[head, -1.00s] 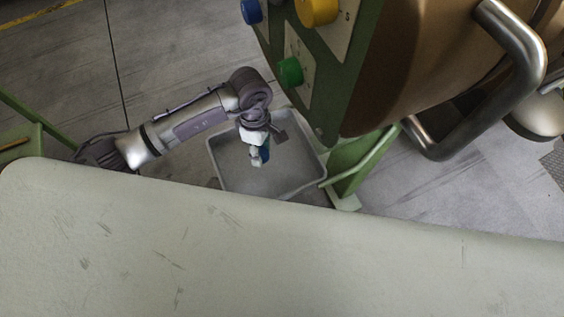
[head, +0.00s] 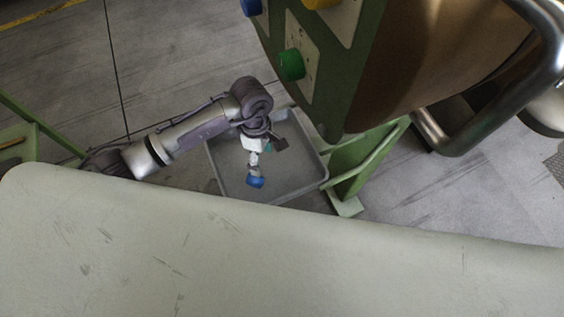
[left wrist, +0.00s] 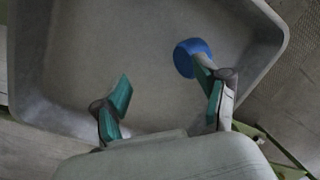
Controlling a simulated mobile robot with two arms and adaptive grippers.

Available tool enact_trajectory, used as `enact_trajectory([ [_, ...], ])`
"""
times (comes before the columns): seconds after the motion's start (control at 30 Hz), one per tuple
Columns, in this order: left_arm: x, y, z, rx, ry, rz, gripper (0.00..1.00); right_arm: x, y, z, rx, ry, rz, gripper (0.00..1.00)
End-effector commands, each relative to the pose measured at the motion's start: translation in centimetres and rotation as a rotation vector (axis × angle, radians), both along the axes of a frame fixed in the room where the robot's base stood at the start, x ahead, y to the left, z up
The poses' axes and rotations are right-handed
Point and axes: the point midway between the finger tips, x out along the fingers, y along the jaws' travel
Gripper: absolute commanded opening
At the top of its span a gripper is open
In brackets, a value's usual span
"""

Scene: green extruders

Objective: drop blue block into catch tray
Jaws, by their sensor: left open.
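The blue block (head: 256,182) shows below my left gripper (head: 261,158) in the head view, within the outline of the grey catch tray (head: 295,170). In the left wrist view the blue block (left wrist: 188,56) appears against the bare tray floor (left wrist: 115,40), partly covered by the tip of the right-hand finger. My left gripper (left wrist: 163,72) is open, with its teal-padded fingers wide apart and nothing between them. I cannot tell whether the block rests on the tray floor or is still in the air. My right gripper is not in view.
A green machine panel with a green knob (head: 291,65) overhangs the tray at the upper right. A green leg (head: 357,170) stands right of the tray. A pale surface (head: 200,250) fills the near side. Grey floor lies open at the left.

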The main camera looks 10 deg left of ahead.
Motion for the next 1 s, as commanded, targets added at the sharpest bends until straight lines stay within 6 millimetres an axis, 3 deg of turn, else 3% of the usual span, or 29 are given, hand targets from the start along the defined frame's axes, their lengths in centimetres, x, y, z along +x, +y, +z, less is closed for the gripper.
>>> enact_trajectory([
  [0.23, 0.3, 0.1, 0.9, -0.001, -0.003, 0.0, 0.73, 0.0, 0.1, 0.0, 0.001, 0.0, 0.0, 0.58],
  [0.7, 1.7, 0.7, 9.9, 0.0, -0.004, -0.001, 0.73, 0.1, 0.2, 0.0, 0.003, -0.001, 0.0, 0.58],
  [1.0, 1.9, 0.8, 11.8, 0.0, 0.0, 0.0, 0.73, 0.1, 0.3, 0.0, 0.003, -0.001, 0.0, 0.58],
])
